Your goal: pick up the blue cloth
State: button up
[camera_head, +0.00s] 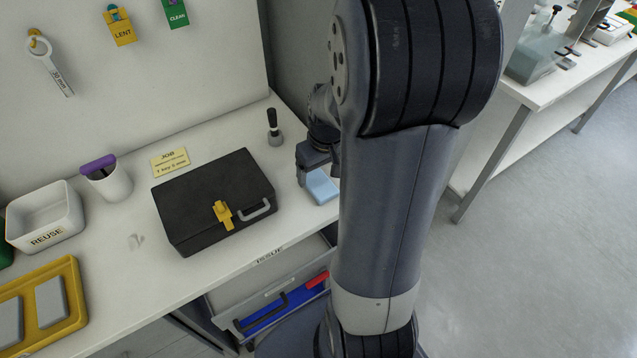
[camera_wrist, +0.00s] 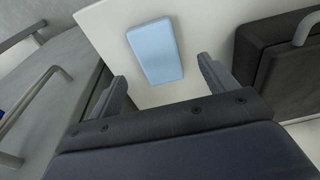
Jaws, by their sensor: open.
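The blue cloth (camera_head: 321,186) is a light blue, flat rectangular pad lying on the white worktop near its right end. My arm hides part of its right side in the head view. In the wrist view the cloth (camera_wrist: 155,52) shows whole, beyond the fingertips and roughly between their lines. My gripper (camera_wrist: 163,85) is open and empty, its two grey fingers apart. In the head view my gripper (camera_head: 312,172) is just behind and above the cloth; whether it touches the cloth cannot be told there.
A black case (camera_head: 215,195) with a yellow latch stands left of the cloth. A dark-handled tool (camera_head: 273,128) stands behind. A white REUSE bin (camera_head: 45,222) and a yellow tray (camera_head: 68,300) are farther left.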

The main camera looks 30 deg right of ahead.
aim_at(319, 182)
jog(key=shift+w+d+f, duration=0.15)
jog(key=shift+d+f, duration=0.05)
jog(key=shift+f, duration=0.05)
jog(key=shift+w+a+f, duration=0.1)
jog(key=shift+w+f, duration=0.15)
jog(key=shift+f, duration=0.95)
jog(key=shift+w+f, duration=0.2)
jog(key=shift+f, duration=0.95)
jog(key=shift+c, duration=0.6)
jog(key=c, duration=1)
notch_tip(319, 182, up, 10)
jog(key=o, duration=0.5)
jog(key=c, duration=0.4)
